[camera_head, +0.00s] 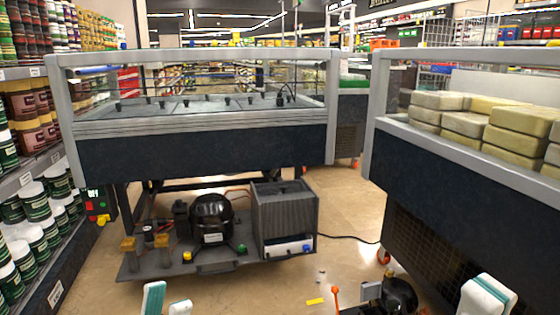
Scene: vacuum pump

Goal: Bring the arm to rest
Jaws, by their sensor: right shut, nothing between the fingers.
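My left gripper (167,300) is at the bottom edge, left of centre. Its two white and teal fingers stand apart with nothing between them. My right gripper (487,296) is at the bottom right, its fingers closed together and empty. A black vacuum pump (399,296) stands low on the floor between the grippers, nearer the right one, partly cut off by the bottom edge. An orange-tipped lever (335,295) stands beside it. Both arms are mostly out of view.
An open display freezer (200,150) stands ahead, with a black compressor (212,222) on a pulled-out tray (150,265) below. Another freezer (440,170) with stacked blocks (515,130) is at right. Shelves of tins (35,235) line the left.

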